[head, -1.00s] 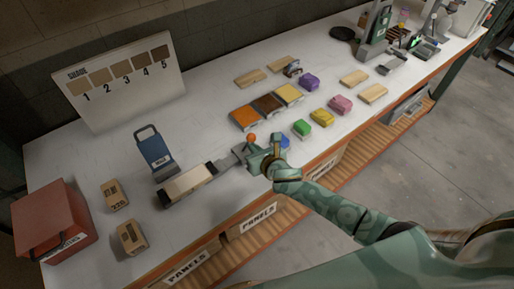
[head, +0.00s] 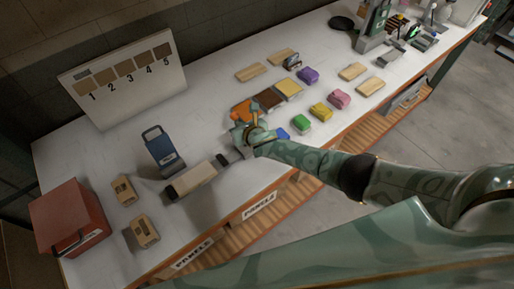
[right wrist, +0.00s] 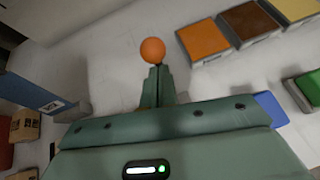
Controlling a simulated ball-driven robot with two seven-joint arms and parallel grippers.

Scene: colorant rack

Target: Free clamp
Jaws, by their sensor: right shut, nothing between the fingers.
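The clamp (head: 222,160) is a dark grey fixture on the front part of the white bench, with a pale wooden block (head: 192,179) in it. An orange ball knob (right wrist: 153,50) shows in the right wrist view just beyond my right fingertips. My right gripper (head: 241,132) is over the bench beside the right end of the clamp, and it also shows in the right wrist view (right wrist: 156,78). Its fingers are together and empty. Whether they touch the knob or its stem I cannot tell. My left gripper is not in view.
Orange, brown and yellow sample tiles (head: 270,98) lie just behind my right gripper. Green, yellow and pink blocks (head: 302,122) lie to its right. A blue holder (head: 163,150), small boxes (head: 144,232) and a red case (head: 70,215) stand left.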

